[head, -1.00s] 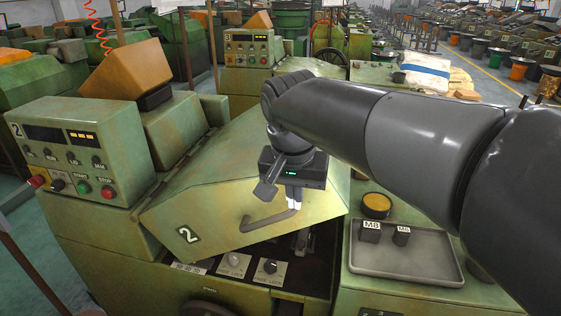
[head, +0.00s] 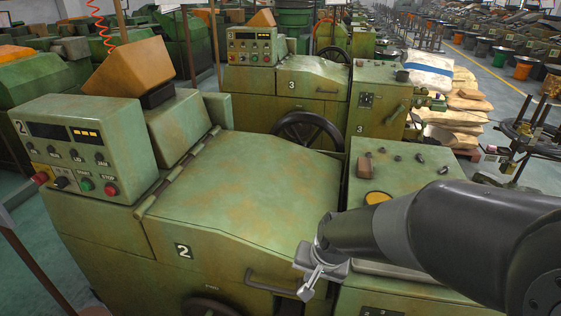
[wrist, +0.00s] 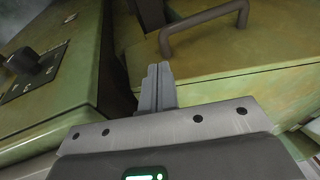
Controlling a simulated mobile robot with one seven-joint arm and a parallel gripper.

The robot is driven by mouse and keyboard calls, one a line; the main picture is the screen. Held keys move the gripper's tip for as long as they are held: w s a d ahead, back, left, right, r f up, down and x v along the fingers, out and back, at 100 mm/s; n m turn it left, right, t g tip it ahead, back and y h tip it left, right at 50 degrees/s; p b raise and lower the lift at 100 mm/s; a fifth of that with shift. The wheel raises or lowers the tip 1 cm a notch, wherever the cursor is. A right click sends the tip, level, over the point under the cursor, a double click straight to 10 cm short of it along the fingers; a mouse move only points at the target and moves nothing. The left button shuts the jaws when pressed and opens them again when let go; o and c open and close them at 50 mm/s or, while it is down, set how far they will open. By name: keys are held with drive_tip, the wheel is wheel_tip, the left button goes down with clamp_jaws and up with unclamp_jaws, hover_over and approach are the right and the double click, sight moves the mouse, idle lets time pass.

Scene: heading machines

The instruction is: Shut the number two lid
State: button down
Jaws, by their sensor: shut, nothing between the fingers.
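The number two lid (head: 250,185) is a green, worn metal cover on the machine marked 2. In the head view it lies down over its bed, and no opening shows under its front edge. Its bar handle (head: 272,284) is on the front face, and a bar handle (wrist: 205,28) also shows in the wrist view. My gripper (head: 304,293) is at the lid's front right corner, just right of the handle and apart from it. In the wrist view my fingers (wrist: 155,84) are together with nothing between them.
The control box (head: 82,150) with buttons stands left of the lid. Right of it is a cabinet top (head: 405,168) with loose bolts and an orange-filled dish (head: 377,198). My arm hides most of the tray there. A dark knob panel (wrist: 35,68) is left in the wrist view.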

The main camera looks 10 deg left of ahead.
drive_tip(key=shift+f, duration=0.5)
drive_tip(key=shift+r, duration=0.1)
drive_tip(key=s+d+r, duration=0.3)
drive_tip(key=d+r, duration=0.5)
drive_tip(key=r, duration=0.3)
drive_tip(key=s+d+r+t+h, duration=0.2)
drive_tip(key=s+d+r, duration=0.4)
drive_tip(key=d, duration=0.5)
drive_tip(key=shift+s+r+t+h, duration=0.15)
drive_tip(key=shift+s+t+h, duration=0.35)
drive_tip(key=shift+s, duration=0.7)
